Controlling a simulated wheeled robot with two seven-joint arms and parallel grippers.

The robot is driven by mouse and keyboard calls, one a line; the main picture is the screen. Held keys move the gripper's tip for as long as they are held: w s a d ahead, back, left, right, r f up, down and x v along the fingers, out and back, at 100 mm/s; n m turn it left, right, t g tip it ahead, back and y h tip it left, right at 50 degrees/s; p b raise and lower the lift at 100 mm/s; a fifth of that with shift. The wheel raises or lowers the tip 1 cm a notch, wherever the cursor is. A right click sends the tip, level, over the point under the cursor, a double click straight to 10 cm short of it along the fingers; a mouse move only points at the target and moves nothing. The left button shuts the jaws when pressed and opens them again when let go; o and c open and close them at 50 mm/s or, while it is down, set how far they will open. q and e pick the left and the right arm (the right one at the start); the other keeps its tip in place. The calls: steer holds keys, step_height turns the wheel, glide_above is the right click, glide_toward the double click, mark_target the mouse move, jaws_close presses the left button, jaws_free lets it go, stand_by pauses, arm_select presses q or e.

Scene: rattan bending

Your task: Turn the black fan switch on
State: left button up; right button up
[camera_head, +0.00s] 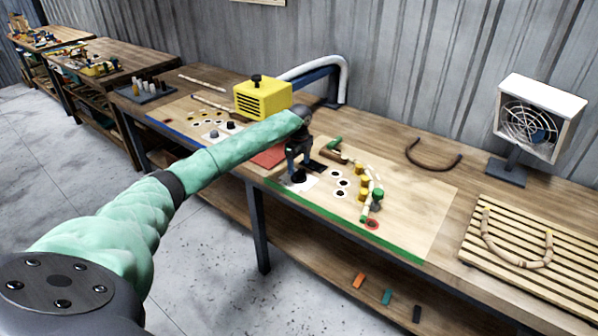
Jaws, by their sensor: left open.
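My left arm reaches in from the left over the workbench (440,195). My left gripper (298,171) is open and points down near the bench's front edge. Just below its fingertips is a small black piece (299,177) on a white patch (305,184); I cannot tell whether they touch, or whether this piece is the fan switch. A flat black piece (317,167) lies just right of the gripper. A white box fan (532,122) stands on a dark foot at the back right. My right gripper is not in view.
A yellow vented box (263,99) with a black knob stands behind my arm, near a white hose (342,75). A slatted rack (567,270) holds a bent piece at right.

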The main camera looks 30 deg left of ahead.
mark_target(299, 172)
arm_select(q)
steer(key=shift+r+b, duration=0.65)
steer(key=shift+r, duration=1.55)
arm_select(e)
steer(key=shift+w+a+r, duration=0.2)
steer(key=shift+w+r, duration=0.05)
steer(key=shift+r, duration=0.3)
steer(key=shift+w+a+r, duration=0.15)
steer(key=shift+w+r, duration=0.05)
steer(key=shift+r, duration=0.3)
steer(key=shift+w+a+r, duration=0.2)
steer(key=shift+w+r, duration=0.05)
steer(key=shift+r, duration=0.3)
